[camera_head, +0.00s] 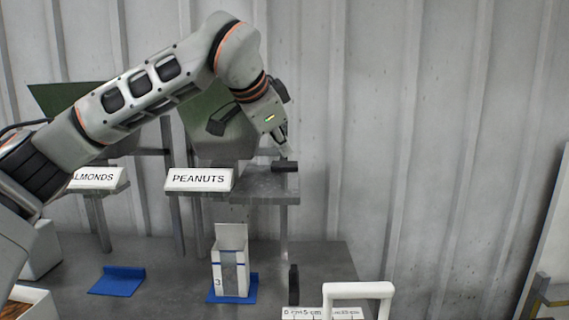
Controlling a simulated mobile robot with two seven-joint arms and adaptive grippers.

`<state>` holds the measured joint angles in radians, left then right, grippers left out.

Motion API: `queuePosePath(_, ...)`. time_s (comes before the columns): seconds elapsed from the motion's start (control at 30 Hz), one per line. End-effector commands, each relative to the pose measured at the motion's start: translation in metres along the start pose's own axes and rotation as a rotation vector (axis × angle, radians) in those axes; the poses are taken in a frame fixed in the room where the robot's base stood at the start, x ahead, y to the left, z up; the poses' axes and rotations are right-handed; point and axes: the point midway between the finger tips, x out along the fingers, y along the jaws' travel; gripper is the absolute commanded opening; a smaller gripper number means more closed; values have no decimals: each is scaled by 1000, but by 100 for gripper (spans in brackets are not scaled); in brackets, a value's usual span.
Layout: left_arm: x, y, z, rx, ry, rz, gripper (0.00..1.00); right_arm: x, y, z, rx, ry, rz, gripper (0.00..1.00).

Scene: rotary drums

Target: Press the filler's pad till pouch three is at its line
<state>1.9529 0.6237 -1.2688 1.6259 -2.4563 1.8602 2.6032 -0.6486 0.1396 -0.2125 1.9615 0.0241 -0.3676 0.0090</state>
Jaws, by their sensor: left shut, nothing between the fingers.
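The peanuts filler has a green hopper (217,125), partly behind my left arm, and a white PEANUTS sign (199,179). Its pad is a small dark block (285,167) on the right of the filler's grey shelf (268,186). My left gripper (286,155) is shut and empty, pointing down with its tips at the pad's top; I cannot tell whether they touch. Pouch three (230,271) is white, marked 3, with a blue line and a grey front strip. It stands upright on a blue mat (249,290) below the filler. Its fill level is unclear. My right gripper is not in view.
The ALMONDS sign (96,178) marks another filler at the left, with an empty blue mat (117,281) below. A white handle-like frame (357,290), a centimetre-marked strip (301,312) and a dark upright piece (294,284) are at the front right.

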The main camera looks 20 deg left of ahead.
Motion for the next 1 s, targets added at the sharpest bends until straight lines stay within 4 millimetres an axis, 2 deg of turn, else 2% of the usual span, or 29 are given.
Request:
queuePosePath(0.53,-34,-24,-24,-1,2,-2,0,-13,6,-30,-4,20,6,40)
queuePosePath(1.0,-34,-25,-25,0,1,0,0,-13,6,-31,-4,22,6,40)
